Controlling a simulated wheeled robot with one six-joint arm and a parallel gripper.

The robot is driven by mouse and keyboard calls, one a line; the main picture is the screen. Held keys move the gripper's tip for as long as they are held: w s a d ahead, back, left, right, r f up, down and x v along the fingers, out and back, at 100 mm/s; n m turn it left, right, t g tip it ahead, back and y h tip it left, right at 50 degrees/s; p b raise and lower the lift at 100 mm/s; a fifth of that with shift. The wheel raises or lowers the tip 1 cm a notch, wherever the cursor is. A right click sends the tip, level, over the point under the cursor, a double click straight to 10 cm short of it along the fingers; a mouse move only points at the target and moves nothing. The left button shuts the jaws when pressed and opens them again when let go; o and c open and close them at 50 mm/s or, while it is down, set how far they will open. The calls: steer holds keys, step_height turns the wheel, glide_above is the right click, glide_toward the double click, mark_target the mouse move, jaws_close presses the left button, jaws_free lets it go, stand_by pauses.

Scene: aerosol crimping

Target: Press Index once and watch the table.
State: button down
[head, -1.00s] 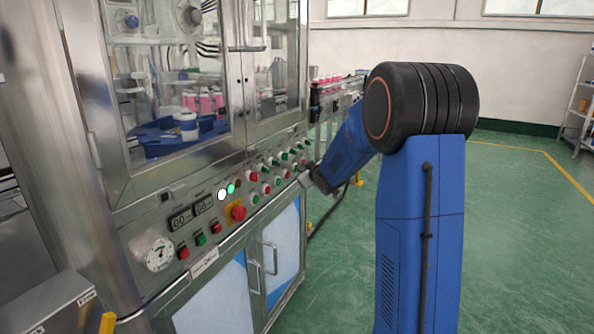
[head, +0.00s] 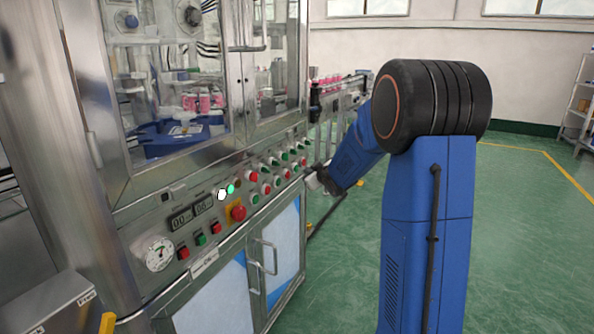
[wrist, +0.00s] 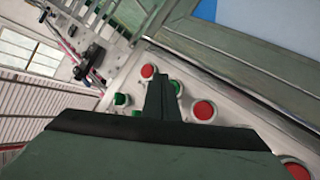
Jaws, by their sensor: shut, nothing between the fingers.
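The machine's front panel (head: 225,218) carries rows of red and green buttons. Their labels are too small to read, so I cannot tell which one is Index. The blue table (head: 160,147) shows behind the glass with a small pale item on it. My gripper (head: 314,183) is at the right end of the panel. In the wrist view my gripper (wrist: 160,90) is shut and empty, its fingers over the panel between a red button (wrist: 203,110) and green ones (wrist: 121,99). The fingers partly hide a green button, and I cannot tell whether they touch it.
A conveyor (head: 340,97) with pink-and-white cans runs behind. Green floor at the right is clear.

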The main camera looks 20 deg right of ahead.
steer(key=shift+s+d, duration=0.6)
steer(key=shift+s, duration=0.15)
steer(key=shift+s+d, duration=0.55)
steer(key=shift+s, duration=0.2)
steer(key=s+a+r+m+g+h, duration=0.15)
steer(key=s+a, duration=0.35)
steer(key=s, duration=0.5)
steer(key=s+a+r+m+g, duration=0.25)
steer(key=s+a, duration=0.25)
steer(key=s, duration=0.4)
steer(key=s+a+f+g+y, duration=0.1)
steer(key=s+a, duration=0.3)
steer(key=s, duration=0.6)
steer(key=s+a+f+g, duration=0.3)
steer(key=s+a, duration=0.1)
steer(key=s, duration=0.6)
steer(key=s+a+f+g+y, duration=0.1)
steer(key=s+a+f, duration=0.2)
steer(key=s, duration=0.8)
steer(key=shift+a+g+y, duration=0.35)
steer(key=shift+a+g, duration=0.05)
steer(key=shift+a, duration=0.4)
steer(key=c, duration=2.4)
jaws_free()
steer(key=shift+c, duration=0.2)
